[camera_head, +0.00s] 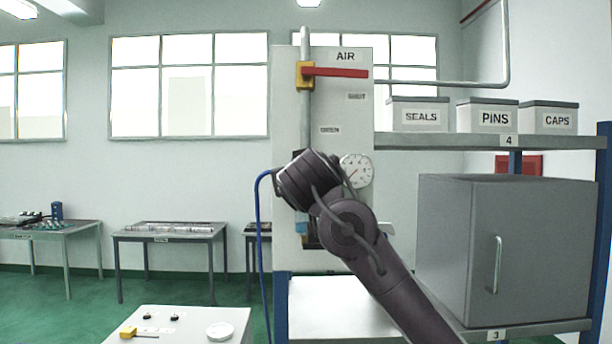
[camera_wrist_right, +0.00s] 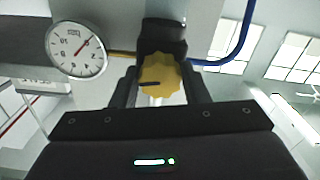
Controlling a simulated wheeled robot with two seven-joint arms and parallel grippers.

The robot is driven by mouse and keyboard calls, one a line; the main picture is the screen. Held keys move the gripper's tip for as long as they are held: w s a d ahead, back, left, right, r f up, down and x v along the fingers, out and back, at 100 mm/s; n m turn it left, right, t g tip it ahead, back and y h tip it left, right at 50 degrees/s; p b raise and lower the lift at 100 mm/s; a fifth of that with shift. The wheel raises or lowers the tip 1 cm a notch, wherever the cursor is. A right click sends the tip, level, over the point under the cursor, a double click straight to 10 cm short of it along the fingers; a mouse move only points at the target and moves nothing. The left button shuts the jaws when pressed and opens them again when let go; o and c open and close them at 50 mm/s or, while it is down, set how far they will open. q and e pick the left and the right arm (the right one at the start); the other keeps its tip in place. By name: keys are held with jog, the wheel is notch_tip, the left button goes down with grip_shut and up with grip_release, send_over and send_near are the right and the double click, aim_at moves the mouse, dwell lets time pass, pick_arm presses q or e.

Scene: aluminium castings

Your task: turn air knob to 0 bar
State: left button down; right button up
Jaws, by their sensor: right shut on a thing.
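The yellow scalloped air knob (camera_wrist_right: 158,76) has a dark mark across its face. In the right wrist view it sits between the fingers of my right gripper (camera_wrist_right: 160,84), which is shut on it. The round white pressure gauge (camera_wrist_right: 77,50) with a red needle is beside it, rotated in that view. In the head view the gauge (camera_head: 357,171) is on the AIR panel (camera_head: 350,120), its needle pointing down and left; its numbers are too small to read. There my right arm hides the knob and gripper. My left gripper is not in view.
A red lever (camera_head: 335,72) lies horizontal on the pipe's yellow valve. A blue hose (camera_head: 260,230) hangs left of the panel. A shelf with labelled boxes (camera_head: 487,116) and a grey cabinet (camera_head: 470,250) stand to the right. A small white table (camera_head: 185,330) is in front.

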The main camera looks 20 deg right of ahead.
jog(key=shift+n+b, duration=1.25)
jog(key=shift+n, duration=6.55)
jog(key=shift+f, duration=0.1)
jog(key=o, duration=1)
jog(key=shift+c, duration=0.2)
jog(key=shift+a, duration=0.1)
jog(key=shift+s, duration=0.1)
jog(key=b+v, duration=0.4)
jog(key=v, duration=0.3)
jog(key=shift+s, duration=0.4)
